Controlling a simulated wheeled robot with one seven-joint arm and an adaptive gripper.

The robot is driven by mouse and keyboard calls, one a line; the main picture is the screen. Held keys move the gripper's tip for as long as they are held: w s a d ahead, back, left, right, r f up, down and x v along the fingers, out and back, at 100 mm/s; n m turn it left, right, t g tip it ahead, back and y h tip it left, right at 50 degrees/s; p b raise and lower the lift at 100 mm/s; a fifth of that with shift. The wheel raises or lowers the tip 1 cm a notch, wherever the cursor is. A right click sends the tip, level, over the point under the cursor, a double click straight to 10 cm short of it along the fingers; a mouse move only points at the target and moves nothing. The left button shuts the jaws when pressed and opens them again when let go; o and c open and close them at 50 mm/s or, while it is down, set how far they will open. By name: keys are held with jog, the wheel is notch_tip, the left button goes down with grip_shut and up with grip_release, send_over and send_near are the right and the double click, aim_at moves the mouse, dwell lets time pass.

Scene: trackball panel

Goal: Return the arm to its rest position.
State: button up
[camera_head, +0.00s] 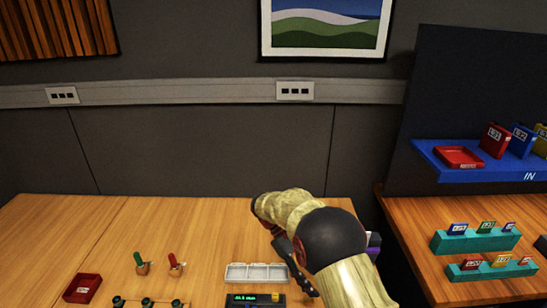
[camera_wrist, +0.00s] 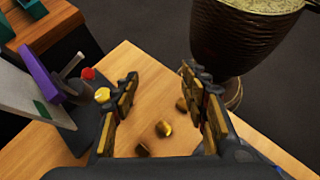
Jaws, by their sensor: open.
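My arm (camera_head: 335,240) reaches over the wooden table at the front middle of the head view. My gripper (camera_head: 294,260) shows in part there, partly hidden by the arm and pointing down beside a pale compartment tray. In the wrist view my gripper (camera_wrist: 160,90) has its two fingers wide apart, with nothing between them. I cannot tell whether the fingers touch anything.
The compartment tray (camera_head: 258,273) and a lit display (camera_head: 255,299) are close to the gripper. A red tray (camera_head: 82,288) and two levers (camera_head: 175,265) are at left. A side table (camera_head: 478,290) with teal racks and a blue shelf (camera_head: 480,168) stand right. The table's left back is clear.

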jog(key=s+d+r+m+t+y, duration=0.2)
jog(key=s+r+t, duration=0.15)
jog(key=r, duration=0.35)
jog(key=s+d+r+m+t+y, duration=0.2)
jog(key=s+d+r+y, duration=0.1)
jog(key=s+r, duration=0.3)
jog(key=s+r+m+t+y, duration=0.1)
jog(key=s+r+m+t, duration=0.1)
jog(key=s+t, duration=0.2)
jog(key=s+d+r+m+t+y, duration=0.1)
jog(key=s+r+m+t, duration=0.1)
jog(key=s, duration=0.7)
jog(key=shift+r+t+y, duration=0.4)
jog(key=shift+r+t, duration=0.35)
jog(key=shift+t, duration=0.1)
jog(key=shift+w+d, duration=0.1)
dwell(0.7)
